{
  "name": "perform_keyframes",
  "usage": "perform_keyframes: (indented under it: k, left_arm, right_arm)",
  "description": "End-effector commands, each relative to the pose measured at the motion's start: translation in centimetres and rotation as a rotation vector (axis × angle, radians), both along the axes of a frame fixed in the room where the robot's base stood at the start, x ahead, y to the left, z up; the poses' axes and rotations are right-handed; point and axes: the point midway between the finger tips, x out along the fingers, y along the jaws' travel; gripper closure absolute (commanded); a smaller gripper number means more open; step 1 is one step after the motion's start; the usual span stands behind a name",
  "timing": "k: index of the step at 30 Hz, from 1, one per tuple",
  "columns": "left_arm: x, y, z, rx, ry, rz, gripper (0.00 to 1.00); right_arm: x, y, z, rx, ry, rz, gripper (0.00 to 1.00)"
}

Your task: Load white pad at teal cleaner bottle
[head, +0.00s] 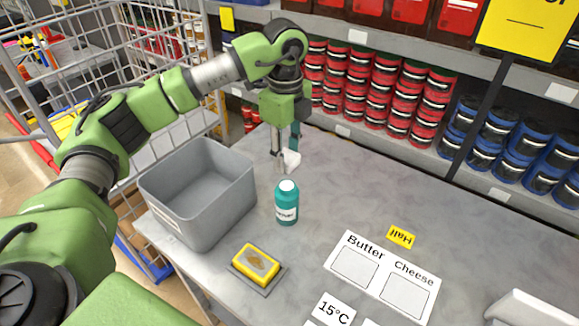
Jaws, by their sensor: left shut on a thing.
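The teal cleaner bottle (287,203) with a white cap stands upright on the grey table, right of the grey bin. My left gripper (283,158) points down behind the bottle, near the bin's far right corner. It is shut on the white pad (291,161), a small crumpled-looking white piece. The pad is a short way beyond the bottle and looks apart from it. The gripper partly hides the pad, and I cannot tell whether the pad touches the table. My right gripper is not in view.
A grey open bin (200,195) stands left of the bottle. A yellow sponge-like block (256,264) lies on a dark plate in front. A Butter/Cheese board (383,277) and a yellow tag (401,237) lie at right. Shelves of red cans (375,92) stand behind. The table's middle right is clear.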

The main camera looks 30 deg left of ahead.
Motion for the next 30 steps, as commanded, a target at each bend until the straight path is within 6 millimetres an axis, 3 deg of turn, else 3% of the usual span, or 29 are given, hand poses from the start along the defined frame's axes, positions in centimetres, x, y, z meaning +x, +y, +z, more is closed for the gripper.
perform_keyframes:
  k: [8, 21, 30]
  left_arm:
    - [0.1, 0.1, -1.4, 0.001, 0.0, -0.001, 0.85]
    - [0.1, 0.1, -5.6, 0.001, -0.001, 0.0, 0.85]
    - [0.1, 0.1, -5.9, 0.001, -0.001, 0.0, 0.85]
  right_arm:
    - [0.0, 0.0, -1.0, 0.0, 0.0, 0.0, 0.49]
    - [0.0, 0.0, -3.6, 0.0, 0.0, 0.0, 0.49]
    - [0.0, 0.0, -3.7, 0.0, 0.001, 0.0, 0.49]
